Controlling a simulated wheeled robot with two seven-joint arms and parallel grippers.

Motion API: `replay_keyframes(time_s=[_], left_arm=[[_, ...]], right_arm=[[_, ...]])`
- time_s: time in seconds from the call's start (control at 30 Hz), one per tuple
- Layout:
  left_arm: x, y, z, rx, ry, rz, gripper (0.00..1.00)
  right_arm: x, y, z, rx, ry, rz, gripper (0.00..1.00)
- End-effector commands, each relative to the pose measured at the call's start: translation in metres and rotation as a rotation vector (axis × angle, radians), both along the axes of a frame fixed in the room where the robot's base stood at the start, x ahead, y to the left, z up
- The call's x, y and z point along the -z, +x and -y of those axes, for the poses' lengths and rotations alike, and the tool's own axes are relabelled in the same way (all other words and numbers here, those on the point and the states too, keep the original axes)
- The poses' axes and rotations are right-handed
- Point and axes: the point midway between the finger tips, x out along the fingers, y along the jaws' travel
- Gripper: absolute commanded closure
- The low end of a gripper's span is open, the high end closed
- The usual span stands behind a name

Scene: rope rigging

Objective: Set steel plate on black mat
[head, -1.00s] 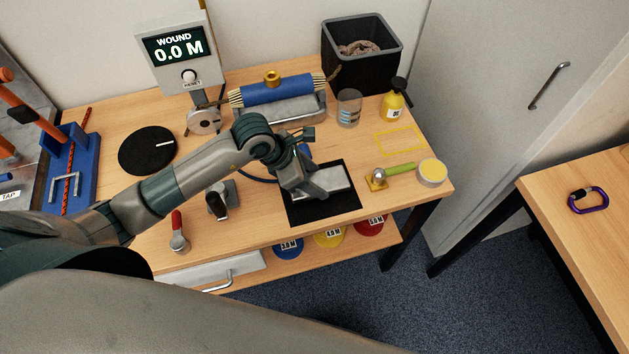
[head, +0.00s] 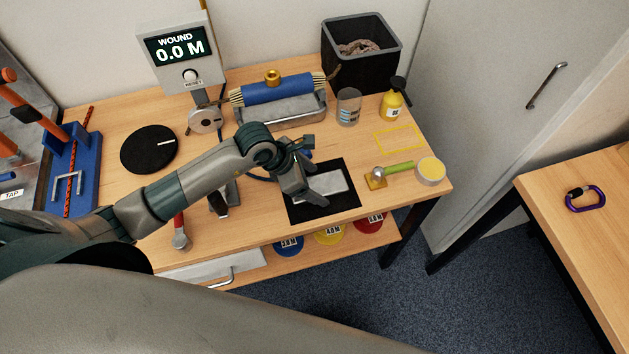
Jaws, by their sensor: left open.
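The steel plate (head: 330,187) is a light grey slab lying flat on the black mat (head: 335,209), with mat showing around it. My left gripper (head: 312,197) is open at the plate's left end, with a finger low over the mat and plate edge. Whether the fingers still touch the plate cannot be told. Part of the plate's left side and the mat's upper left are hidden by the gripper. My right gripper does not show.
A yellow outlined area (head: 398,138) is bare.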

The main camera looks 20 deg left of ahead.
Motion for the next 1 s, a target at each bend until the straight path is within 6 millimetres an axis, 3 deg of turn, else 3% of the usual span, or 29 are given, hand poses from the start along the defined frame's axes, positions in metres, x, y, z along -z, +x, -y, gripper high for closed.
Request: replay_keyframes(time_s=[0.27,0.7,1.0], left_arm=[[-0.021,-0.007,-0.011,0.002,0.001,0.003,0.27],[-0.085,-0.026,-0.041,0.001,0.001,0.005,0.27],[-0.103,-0.033,-0.049,0.001,0.0,0.0,0.27]], right_arm=[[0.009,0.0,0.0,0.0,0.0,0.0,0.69],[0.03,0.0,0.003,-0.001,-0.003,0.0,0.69],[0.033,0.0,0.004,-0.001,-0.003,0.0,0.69]])
